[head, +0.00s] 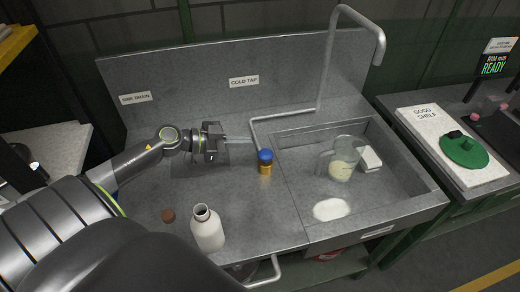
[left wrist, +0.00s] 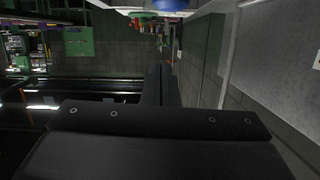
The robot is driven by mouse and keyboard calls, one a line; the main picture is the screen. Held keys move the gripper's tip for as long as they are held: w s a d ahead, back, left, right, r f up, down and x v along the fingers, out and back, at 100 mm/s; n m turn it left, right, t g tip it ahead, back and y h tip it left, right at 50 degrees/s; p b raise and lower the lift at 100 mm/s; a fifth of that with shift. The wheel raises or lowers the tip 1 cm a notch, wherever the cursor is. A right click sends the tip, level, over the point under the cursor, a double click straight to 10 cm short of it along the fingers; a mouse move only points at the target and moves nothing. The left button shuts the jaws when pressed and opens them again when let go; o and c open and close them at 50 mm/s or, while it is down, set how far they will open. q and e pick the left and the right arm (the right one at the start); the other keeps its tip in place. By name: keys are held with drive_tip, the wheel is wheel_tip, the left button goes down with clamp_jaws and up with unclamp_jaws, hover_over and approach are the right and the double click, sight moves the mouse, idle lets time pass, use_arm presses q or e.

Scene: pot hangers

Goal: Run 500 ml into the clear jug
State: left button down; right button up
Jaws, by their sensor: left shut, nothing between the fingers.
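The clear jug (head: 345,151) stands upright in the sink basin, with pale, cloudy contents in its lower part; no level marks are readable. A tap with a blue knob (head: 265,156) on a brass body stands left of the basin. A tall grey spout (head: 382,50) arches from the back over the basin; I see no stream from it. My left gripper (head: 220,143) is shut and empty, left of the blue knob and apart from it. In the left wrist view its dark fingers (left wrist: 161,85) meet. My right gripper is out of view.
An open white bottle (head: 208,232) and a brown cap (head: 168,215) are on the steel counter (head: 250,215) in front. A white block (head: 370,157) is beside the jug; a white patch (head: 332,209) is at the basin's front. A green disc (head: 464,151) is at right.

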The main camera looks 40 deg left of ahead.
sight(260, 159)
use_arm(q)
drive_tip(key=w+d+f, duration=0.1)
drive_tip(key=w+f, duration=0.1)
drive_tip(key=w+d+f+p, duration=0.1)
drive_tip(key=w+d+f, duration=0.1)
drive_tip(key=shift+w+d+f, duration=0.15)
drive_tip(key=shift+d+f, duration=0.05)
drive_tip(key=shift+f, duration=0.55)
drive_tip(key=shift+f, duration=1.35)
drive_tip(key=shift+s+f, duration=0.2)
drive_tip(key=shift+s, duration=0.05)
idle(0.9)
drive_tip(key=shift+a, duration=0.1)
